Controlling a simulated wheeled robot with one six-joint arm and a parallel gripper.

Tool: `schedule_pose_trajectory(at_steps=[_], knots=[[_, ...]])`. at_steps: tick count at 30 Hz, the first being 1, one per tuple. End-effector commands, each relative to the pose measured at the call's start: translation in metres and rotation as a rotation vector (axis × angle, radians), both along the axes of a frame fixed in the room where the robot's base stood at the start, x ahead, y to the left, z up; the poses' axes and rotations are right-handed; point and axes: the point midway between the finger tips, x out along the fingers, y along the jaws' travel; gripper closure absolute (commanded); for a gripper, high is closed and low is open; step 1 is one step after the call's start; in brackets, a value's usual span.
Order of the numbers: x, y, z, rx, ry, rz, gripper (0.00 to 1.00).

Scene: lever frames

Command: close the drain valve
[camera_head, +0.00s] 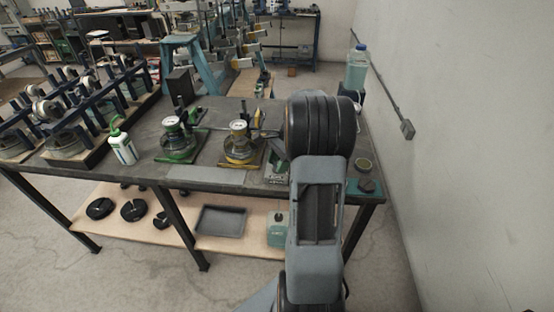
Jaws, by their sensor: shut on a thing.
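The drain valve cannot be made out. A clear bottle with a blue cap (356,67) and pale liquid stands at the back right of the bench (218,176), near the wall. Its lower part sits by a dark support, partly behind my arm. My arm rises through the right middle of the view and covers the bench between the yellow-based device and the dish. My gripper is hidden behind the arm, so its jaws and whatever they touch do not show.
A green-based device (178,142) and a yellow-based device (239,146) stand left of my arm. A white wash bottle (121,146) and several lever frames are farther left. The lower shelf holds a grey tray (221,221) and black discs. A wall bounds the right.

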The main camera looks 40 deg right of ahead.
Motion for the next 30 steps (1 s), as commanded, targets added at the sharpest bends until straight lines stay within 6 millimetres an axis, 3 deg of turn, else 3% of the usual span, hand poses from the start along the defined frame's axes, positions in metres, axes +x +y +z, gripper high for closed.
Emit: schedule_pose_trajectory(at_steps=[18, 30], knots=[[0.0028, 0.0, 0.002, -0.003, -0.001, 0.573, 0.79], [0.0039, 0.0005, 0.0014, -0.004, -0.003, 0.821, 0.79]])
